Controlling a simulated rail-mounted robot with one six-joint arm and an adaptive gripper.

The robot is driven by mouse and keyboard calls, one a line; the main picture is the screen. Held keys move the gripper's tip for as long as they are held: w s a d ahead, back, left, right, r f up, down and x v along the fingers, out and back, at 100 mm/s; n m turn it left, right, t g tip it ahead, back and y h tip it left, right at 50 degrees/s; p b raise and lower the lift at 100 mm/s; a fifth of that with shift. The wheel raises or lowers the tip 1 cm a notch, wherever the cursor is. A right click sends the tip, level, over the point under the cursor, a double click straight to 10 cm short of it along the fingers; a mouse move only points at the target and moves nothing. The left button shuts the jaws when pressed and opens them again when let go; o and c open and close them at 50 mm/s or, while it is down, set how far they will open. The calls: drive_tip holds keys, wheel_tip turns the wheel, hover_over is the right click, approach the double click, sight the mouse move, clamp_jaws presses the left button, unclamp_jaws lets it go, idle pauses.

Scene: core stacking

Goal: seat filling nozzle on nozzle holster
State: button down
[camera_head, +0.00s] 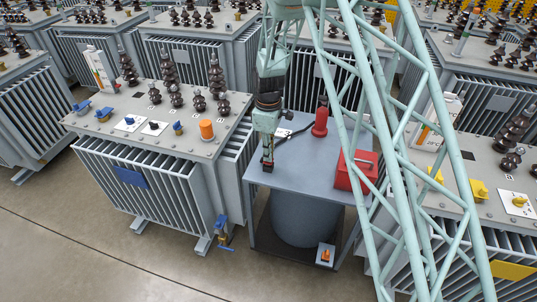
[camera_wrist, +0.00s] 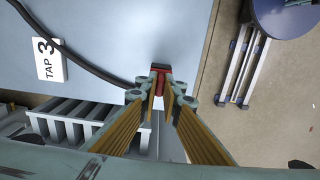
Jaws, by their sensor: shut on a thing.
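My gripper (camera_head: 267,160) points down over the left part of the grey-blue work table (camera_head: 300,165). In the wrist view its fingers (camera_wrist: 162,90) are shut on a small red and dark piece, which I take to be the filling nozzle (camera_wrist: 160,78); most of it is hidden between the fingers. A black hose (camera_wrist: 85,62) runs to it across the table and also shows in the head view (camera_head: 293,134). A red upright piece with a dark top (camera_head: 320,120), probably the nozzle holster, stands at the table's back, right of my gripper and apart from it.
A red box (camera_head: 355,170) with a handle stands on the table's right. A white TAP 3 label (camera_wrist: 48,60) lies near the hose. A transformer with an orange cap (camera_head: 206,129) and dark insulators stands close on the left. The table's middle is clear.

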drive_tip(key=shift+f+b, duration=0.4)
drive_tip(key=shift+f, duration=0.3)
drive_tip(key=c, duration=2.7)
unclamp_jaws()
drive_tip(key=shift+c, duration=0.2)
wheel_tip(320, 180, up, 11)
drive_tip(key=shift+f, duration=0.1)
drive_tip(key=shift+r, duration=0.55)
drive_tip(key=shift+r, duration=0.1)
